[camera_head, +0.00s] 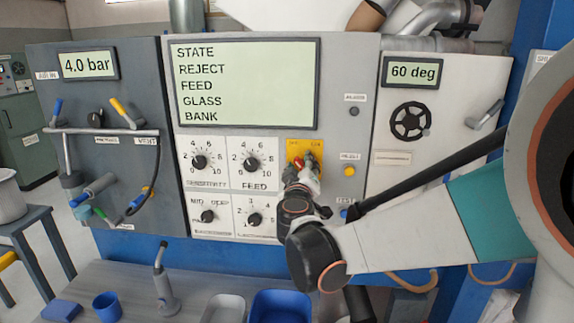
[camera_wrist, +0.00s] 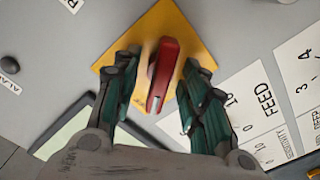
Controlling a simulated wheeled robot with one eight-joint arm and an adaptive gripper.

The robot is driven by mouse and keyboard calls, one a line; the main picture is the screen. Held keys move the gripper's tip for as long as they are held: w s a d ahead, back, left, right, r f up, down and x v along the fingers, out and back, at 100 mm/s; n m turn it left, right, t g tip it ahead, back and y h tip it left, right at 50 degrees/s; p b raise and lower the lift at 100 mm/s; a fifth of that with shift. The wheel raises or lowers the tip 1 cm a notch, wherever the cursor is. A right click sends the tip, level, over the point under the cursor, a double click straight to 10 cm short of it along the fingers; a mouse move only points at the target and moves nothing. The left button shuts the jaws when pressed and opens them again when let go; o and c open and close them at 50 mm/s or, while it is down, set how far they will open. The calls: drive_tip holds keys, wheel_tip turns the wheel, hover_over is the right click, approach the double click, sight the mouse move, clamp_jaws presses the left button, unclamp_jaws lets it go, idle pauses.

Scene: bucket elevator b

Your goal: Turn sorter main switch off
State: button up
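The main switch has a red handle (camera_head: 297,163) on a yellow square plate (camera_head: 293,147) on the grey panel, below the big display. In the wrist view the red handle (camera_wrist: 163,75) stands out from the yellow plate (camera_wrist: 180,30). My gripper (camera_head: 308,165) is at the switch and hides much of it in the head view. In the wrist view my gripper (camera_wrist: 160,68) is open, with one finger on each side of the handle and gaps visible on both sides. The plate's labels are too small or hidden to read.
Knobs including the FEED dial (camera_head: 251,164) sit left of the switch. A yellow button (camera_head: 349,171) and a handwheel (camera_head: 411,122) are to its right. The display (camera_head: 245,85) is above. A bench below carries a blue bin (camera_head: 281,306) and a blue cup (camera_head: 107,307).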

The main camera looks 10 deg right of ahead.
clamp_jaws()
drive_tip(key=shift+n, duration=0.9)
unclamp_jaws()
drive_tip(key=shift+s+a, duration=0.1)
drive_tip(key=shift+s, duration=0.05)
drive_tip(key=v, duration=1.2)
